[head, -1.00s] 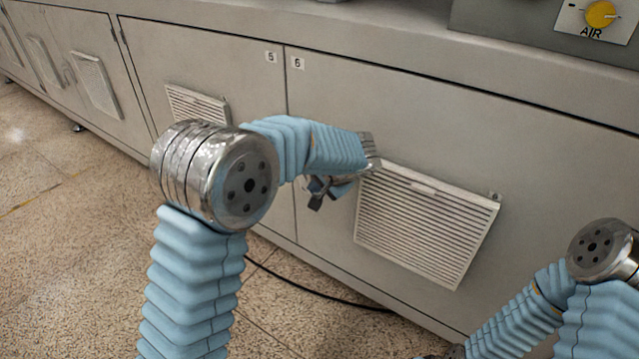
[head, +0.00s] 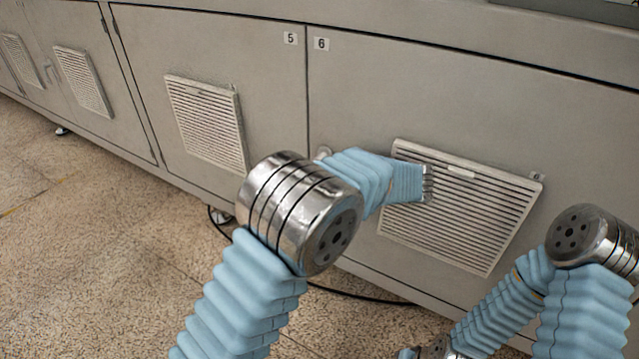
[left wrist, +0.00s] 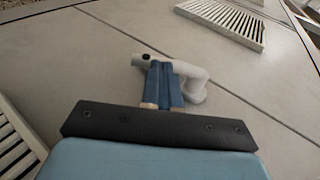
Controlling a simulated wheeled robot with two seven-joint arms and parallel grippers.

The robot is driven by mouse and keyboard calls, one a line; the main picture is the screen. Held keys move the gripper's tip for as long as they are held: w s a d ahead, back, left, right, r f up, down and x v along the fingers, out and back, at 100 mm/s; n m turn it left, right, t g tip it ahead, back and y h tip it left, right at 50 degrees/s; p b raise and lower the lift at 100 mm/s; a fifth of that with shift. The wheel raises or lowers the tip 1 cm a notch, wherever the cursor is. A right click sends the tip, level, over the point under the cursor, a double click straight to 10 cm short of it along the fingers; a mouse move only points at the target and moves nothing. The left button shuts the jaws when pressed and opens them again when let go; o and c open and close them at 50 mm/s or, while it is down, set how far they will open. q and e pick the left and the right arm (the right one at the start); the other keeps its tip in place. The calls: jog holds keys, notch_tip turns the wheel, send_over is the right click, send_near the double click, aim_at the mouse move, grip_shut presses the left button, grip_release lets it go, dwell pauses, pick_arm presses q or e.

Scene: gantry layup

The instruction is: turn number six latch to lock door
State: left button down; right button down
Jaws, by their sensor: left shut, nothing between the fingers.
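The number six door (head: 430,100) is flat grey, shut, and carries a "6" label (head: 321,44). Its latch (head: 322,153) shows in the head view only as a small pale round part by the seam, just above my left forearm. In the left wrist view the latch (left wrist: 192,72) is a pale bent handle on the door face. My left gripper (left wrist: 160,68) is shut and empty, its blue fingers overlapping the handle's near side; I cannot tell if they touch it. In the head view this gripper is hidden behind my arm. My right gripper is out of view.
A louvred vent (head: 465,213) sits on door six, partly behind my left forearm. Door five (head: 230,50) with its own vent (head: 207,125) is to the left. A black cable (head: 360,294) lies on the speckled floor (head: 90,260). The floor at left is clear.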

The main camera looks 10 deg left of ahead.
pick_arm(q)
jog(key=f+y+b, duration=0.1)
jog(key=a+t+y+b, duration=0.1)
jog(key=y+b, duration=0.1)
jog(key=f+t+y+b, duration=0.1)
jog(key=shift+w+a+f+m, duration=0.2)
jog(key=shift+w+f+m, duration=0.1)
jog(key=shift+m, duration=0.1)
jog(key=shift+a+f+y+b, duration=0.1)
jog(key=shift+a+y+b, duration=0.2)
jog(key=shift+b, duration=0.15)
jog(key=shift+w+a, duration=0.1)
